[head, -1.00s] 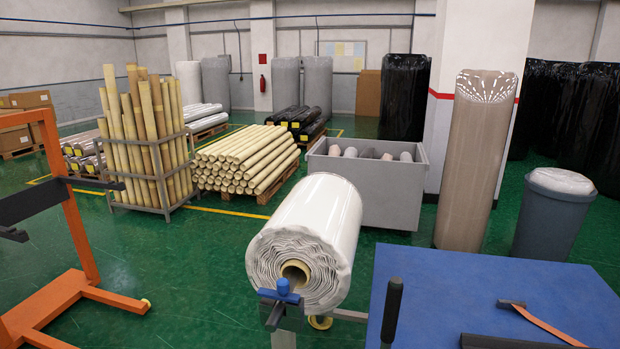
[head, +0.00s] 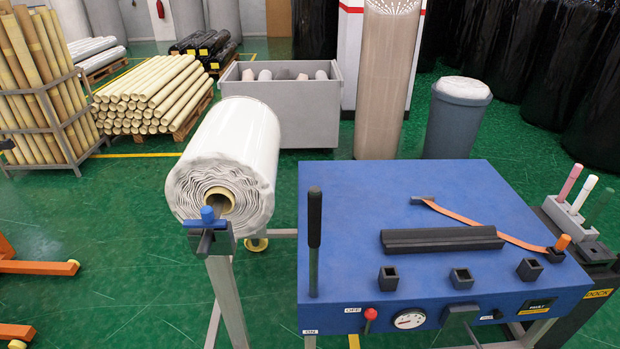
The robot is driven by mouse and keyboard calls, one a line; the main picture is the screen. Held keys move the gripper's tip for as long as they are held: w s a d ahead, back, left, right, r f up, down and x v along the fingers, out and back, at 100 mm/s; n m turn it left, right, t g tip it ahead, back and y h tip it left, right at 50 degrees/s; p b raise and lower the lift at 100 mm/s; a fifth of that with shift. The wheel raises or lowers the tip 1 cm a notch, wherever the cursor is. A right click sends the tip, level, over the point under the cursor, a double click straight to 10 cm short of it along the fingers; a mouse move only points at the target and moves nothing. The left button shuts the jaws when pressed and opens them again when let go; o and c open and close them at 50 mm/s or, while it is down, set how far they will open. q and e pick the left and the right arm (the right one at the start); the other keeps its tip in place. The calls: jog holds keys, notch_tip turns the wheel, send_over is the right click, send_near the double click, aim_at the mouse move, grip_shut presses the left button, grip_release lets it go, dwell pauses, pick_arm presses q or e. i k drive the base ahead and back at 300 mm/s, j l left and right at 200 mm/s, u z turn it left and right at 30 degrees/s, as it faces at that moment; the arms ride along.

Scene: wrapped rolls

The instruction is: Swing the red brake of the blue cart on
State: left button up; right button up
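The blue cart (head: 345,190) stands in the front right of the head view, its flat blue top and front face showing. A small red-knobbed lever (head: 370,314), which looks like the brake, sits on the front face near its left part. Its knob is up, just right of a small white label (head: 352,310) that appears to read OFF. Another small label (head: 310,332), which seems to read ON, is at the face's lower left corner. The lever's lower end is hard to make out. I cannot make out either of my grippers in this view.
A black upright handle (head: 314,240), a black grooved bar (head: 440,240), an orange strap (head: 480,222) and several black sockets are on the cart. A gauge (head: 409,319) is right of the lever. A white roll (head: 230,160) on a stand is left.

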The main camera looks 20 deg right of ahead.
aim_at(370, 313)
jog(key=i+l+z, duration=0.1)
jog(key=z, duration=0.85)
